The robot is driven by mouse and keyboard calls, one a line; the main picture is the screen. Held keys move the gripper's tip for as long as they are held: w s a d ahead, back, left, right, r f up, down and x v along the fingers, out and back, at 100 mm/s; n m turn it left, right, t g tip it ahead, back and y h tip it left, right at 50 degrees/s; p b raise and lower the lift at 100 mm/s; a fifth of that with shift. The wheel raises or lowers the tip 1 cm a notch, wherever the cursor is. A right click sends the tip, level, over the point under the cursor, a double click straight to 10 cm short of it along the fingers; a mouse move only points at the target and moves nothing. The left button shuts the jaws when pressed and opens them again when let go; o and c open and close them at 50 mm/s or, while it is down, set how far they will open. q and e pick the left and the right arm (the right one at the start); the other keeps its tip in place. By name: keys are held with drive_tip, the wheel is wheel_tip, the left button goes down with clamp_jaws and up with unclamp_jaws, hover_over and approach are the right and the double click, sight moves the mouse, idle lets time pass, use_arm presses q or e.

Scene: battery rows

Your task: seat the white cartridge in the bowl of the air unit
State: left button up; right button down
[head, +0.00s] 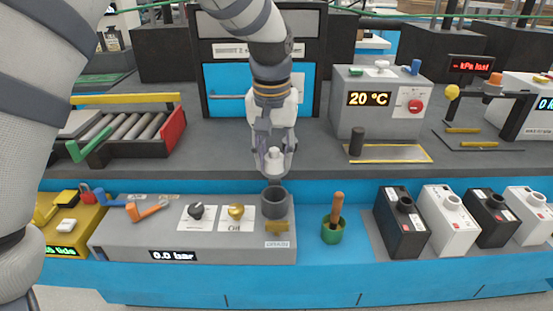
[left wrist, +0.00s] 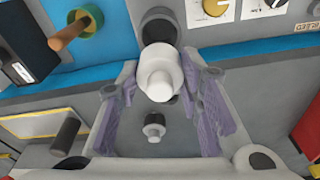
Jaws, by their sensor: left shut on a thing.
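My left gripper (head: 273,140) is shut on the white cartridge (head: 274,164), which hangs below its fingers. In the left wrist view the white cartridge (left wrist: 158,74) shows between the two purple-grey finger pads. The air unit (head: 130,240) is a long grey box with a "0.0 bar" display. Its bowl (head: 275,206) is a dark grey, open-topped cup at the unit's right end. The cartridge is above and slightly behind the bowl in the head view, apart from it. In the left wrist view the cartridge overlaps part of the bowl (left wrist: 158,22). My right gripper is not in view.
On the unit are a black knob (head: 196,211), a yellow knob (head: 236,211) and an orange handle (head: 147,210). A green pot with a wooden handle (head: 333,228) stands right of it, then several black and white batteries (head: 402,222). A grey "20 °C" box (head: 385,120) stands behind.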

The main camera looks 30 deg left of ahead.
sight(273, 158)
use_arm(q)
drive_tip(key=shift+f, duration=0.1)
drive_tip(key=shift+f, duration=2.8)
drive_tip(key=shift+f, duration=0.9)
drive_tip(key=o, duration=1.2)
drive_tip(key=shift+r, duration=0.1)
drive_tip(key=r, duration=0.4)
drive_tip(key=s+r, duration=0.1)
drive_tip(key=r, duration=0.6)
drive_tip(key=shift+s+d+r, duration=0.2)
drive_tip(key=shift+d+r, duration=0.1)
drive_tip(key=shift+r, duration=0.1)
